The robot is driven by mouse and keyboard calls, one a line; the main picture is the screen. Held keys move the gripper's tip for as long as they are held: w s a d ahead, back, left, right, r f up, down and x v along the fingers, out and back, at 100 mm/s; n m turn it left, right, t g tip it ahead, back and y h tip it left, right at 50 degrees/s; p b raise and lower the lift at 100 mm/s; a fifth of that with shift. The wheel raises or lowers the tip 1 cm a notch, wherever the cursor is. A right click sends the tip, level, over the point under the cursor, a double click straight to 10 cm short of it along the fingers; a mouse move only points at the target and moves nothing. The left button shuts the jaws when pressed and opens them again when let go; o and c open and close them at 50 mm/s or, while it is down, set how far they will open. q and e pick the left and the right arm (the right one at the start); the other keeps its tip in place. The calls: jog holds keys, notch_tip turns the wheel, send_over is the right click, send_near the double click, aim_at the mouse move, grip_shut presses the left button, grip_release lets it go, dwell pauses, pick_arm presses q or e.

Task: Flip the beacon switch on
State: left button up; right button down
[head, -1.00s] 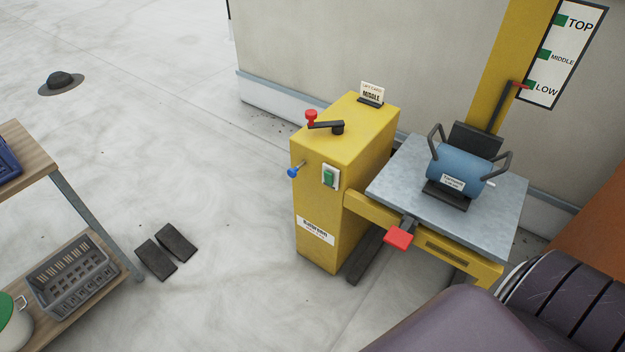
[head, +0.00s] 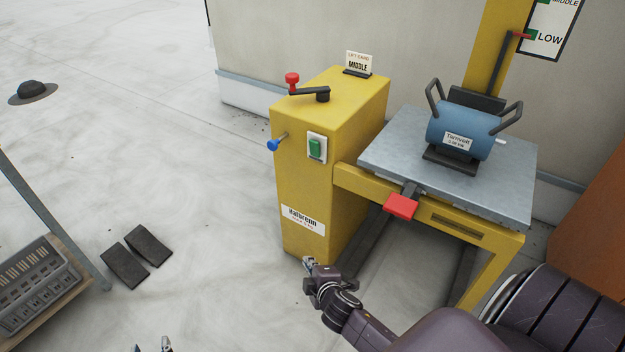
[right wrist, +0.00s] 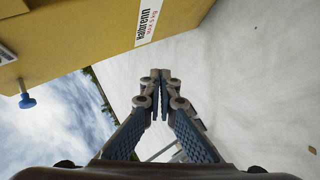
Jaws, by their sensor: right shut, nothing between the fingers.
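No switch in view is labelled as a beacon switch. A green rocker switch (head: 315,148) in a pale plate is on the front of the yellow lift cabinet (head: 295,185); whether it is on or off I cannot tell. My right gripper (head: 308,262) is low in front of the cabinet's bottom edge, well below the switch and apart from it. In the right wrist view its fingers (right wrist: 160,76) are together and empty. My left gripper (head: 152,347) shows only two separated fingertips at the bottom edge of the head view; the rest is out of frame.
A blue knob (head: 273,145) sticks out left of the switch. A red pedal (head: 401,206) juts out below the platform (head: 400,140) bearing a blue motor (head: 458,130). Black wedges (head: 126,267) lie on the floor.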

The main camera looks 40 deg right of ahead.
pick_arm(q)
notch_tip(320, 180, up, 25)
jog(key=s+t+h+b, duration=0.2)
jog(key=s+t+b, duration=0.1)
jog(key=t+b, duration=0.4)
jog(key=b, duration=0.2)
jog(key=shift+d+r+t+b, duration=0.2)
jog(key=shift+t+b, duration=0.1)
jog(key=shift+t, duration=0.1)
pick_arm(e)
jog(key=w+d+r+n+t+h, duration=0.1)
jog(key=w+d+r+t+h, duration=0.1)
jog(key=r, duration=0.9)
jog(key=w+d+r+n+t+h, duration=0.2)
jog(key=r+t, duration=0.2)
jog(key=r, duration=0.8)
jog(key=shift+w+d+t, duration=0.15)
jog(key=shift+w+t, duration=0.05)
jog(key=shift+t, duration=0.1)
